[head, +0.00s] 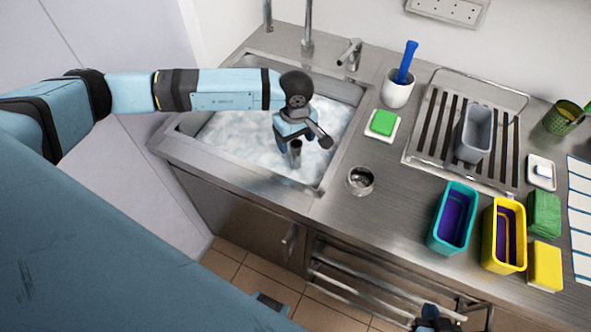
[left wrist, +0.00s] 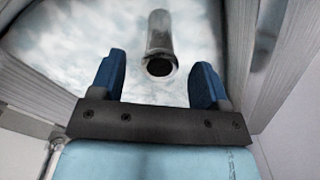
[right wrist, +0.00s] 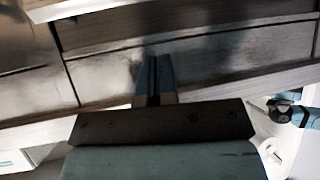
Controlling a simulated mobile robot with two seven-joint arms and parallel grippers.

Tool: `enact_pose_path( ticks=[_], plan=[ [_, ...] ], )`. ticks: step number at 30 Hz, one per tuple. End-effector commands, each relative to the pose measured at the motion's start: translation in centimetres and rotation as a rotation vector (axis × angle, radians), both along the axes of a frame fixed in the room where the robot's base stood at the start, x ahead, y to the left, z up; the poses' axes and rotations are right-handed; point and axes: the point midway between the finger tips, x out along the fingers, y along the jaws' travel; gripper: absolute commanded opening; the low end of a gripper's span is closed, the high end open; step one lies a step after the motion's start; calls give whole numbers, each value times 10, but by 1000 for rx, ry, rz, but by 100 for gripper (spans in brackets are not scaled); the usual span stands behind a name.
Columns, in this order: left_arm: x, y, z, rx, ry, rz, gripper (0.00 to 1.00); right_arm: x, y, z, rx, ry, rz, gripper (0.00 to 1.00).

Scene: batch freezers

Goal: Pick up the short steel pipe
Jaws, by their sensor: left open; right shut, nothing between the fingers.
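The short steel pipe (head: 296,150) stands in the foamy water of the sink (head: 336,172), its lower part hidden by foam. In the left wrist view the pipe (left wrist: 159,36) shows its dark open end, lying between the lines of the two fingers. My left gripper (left wrist: 160,78) is open over the sink, close to the pipe, with nothing gripped. In the head view my left arm hides part of its fingers. My right gripper (right wrist: 155,75) is shut and empty, low in front of the counter; it shows at the bottom edge of the head view (head: 432,318).
The sink's steel rim and the taps (head: 308,30) stand around the left gripper.

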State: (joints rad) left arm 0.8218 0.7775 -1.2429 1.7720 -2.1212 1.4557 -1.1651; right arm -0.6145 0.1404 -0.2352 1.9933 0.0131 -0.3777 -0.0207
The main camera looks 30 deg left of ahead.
Motion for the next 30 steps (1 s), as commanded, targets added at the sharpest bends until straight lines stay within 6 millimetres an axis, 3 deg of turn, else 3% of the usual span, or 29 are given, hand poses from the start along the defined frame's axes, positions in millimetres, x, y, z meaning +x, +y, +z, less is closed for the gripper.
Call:
enact_pose_path(
  ticks=[9, 17, 24, 30],
  plan=[
    [0, -1, -43, -1, 2, 1, 69, 1, 0, 13, 1, -3, 0, 0],
    [0, -1, -47, -1, 1, 1, 69, 1, 0, 13, 0, -2, -1, 0],
    [0, -1, -47, -1, 1, 1, 20, 0, 0, 12, 1, -1, -1, 0],
    [0, -1, -47, -1, 1, 1, 20, 0, 0, 11, 0, 0, -1, 0]
  ],
)
